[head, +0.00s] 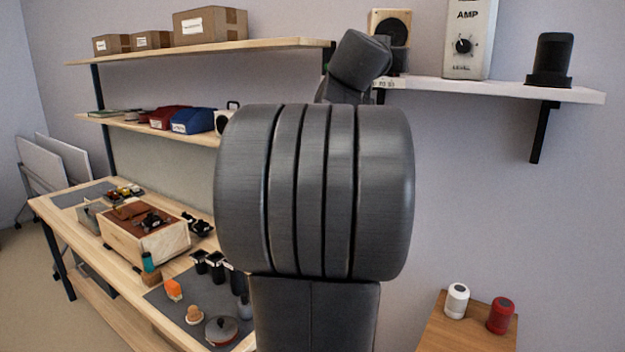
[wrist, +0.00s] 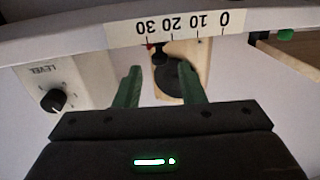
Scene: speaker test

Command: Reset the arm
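My arm stands up through the middle of the head view, and my gripper is hidden there. In the wrist view my gripper (wrist: 161,72) shows two green fingers apart, with a gap between them. I see nothing held between the fingers. Beyond them is a wooden speaker (wrist: 190,82) with a dark cone, also on the wall shelf in the head view (head: 402,24). The white AMP box (head: 468,40) stands right of it on that shelf; its LEVEL knob (wrist: 54,100) shows at left in the wrist view.
The white shelf (head: 560,93) carries a black cylindrical device (head: 554,58) and, in the wrist view, a number strip (wrist: 185,25). A long wooden bench (head: 60,205) with several items runs along the left. A small wooden table (head: 450,335) holds white (head: 457,302) and red (head: 499,316) cylinders.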

